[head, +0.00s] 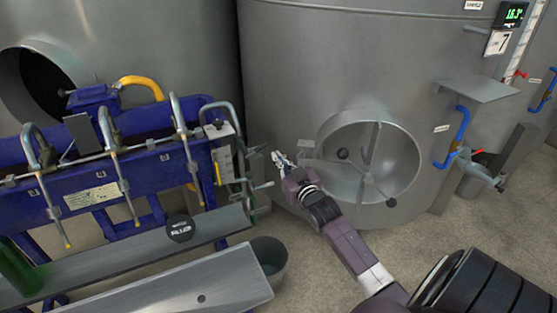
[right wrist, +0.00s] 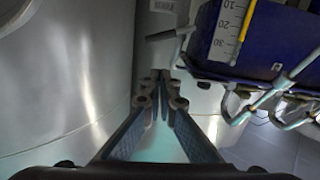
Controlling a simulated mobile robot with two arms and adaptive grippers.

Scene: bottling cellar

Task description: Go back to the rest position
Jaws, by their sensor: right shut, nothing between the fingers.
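My right gripper (head: 279,160) is at the end of my purple arm, near the middle of the head view. It is in front of the large steel tank (head: 290,60), left of the tank's round hatch (head: 400,160) and close to the right end of the blue filler (head: 80,180). In the right wrist view its fingers (right wrist: 161,78) come together at the tips with nothing held. Whether the fingertips touch anything is not clear. My left gripper is not in view.
The filler has several bent metal spouts and a scale plate (right wrist: 229,30). Below it are a grey shelf (head: 130,258) with a round black item (head: 180,228), a green bottle (head: 16,268) and a grey bucket (head: 270,258). Floor shows clear below the tank.

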